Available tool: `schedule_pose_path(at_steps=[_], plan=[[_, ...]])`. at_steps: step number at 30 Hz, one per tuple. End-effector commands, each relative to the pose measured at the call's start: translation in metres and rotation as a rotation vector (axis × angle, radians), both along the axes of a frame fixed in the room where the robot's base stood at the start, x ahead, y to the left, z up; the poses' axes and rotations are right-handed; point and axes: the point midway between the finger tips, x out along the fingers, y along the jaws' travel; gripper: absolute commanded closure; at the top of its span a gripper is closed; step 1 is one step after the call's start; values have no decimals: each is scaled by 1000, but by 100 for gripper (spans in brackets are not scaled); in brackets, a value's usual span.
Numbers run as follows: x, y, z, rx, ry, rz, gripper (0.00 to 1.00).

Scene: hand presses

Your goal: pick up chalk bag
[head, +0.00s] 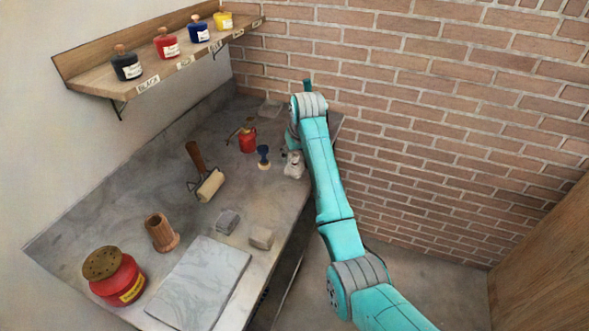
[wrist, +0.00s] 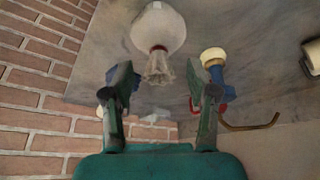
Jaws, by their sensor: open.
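The chalk bag (wrist: 158,29) is a pale, round pouch with a dark tie at its neck and a frilled top. In the wrist view it is at the top centre, with its frill pointing down toward the space between my fingers. In the head view the chalk bag (head: 293,169) rests near the right edge of the grey worktop, partly hidden by my arm. My gripper (wrist: 158,82) is open, with one finger on each side of the frill line. It holds nothing. In the head view my gripper (head: 291,147) is just above the bag and mostly hidden.
A blue-handled tool (head: 264,157) stands close left of the bag, and a red oil can (head: 248,141) stands behind it. The brick wall (head: 430,130) is close on the right.

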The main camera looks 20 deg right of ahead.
Motion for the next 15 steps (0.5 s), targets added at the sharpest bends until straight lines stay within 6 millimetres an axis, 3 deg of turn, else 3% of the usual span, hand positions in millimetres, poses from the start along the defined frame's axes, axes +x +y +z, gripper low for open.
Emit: schedule_pose_path(at_steps=[4,12,13,15], plan=[[5,0,-15,0,1,-1,42],[6,0,-18,0,0,0,42],[6,0,-18,0,0,0,44],[6,0,-18,0,0,0,62]])
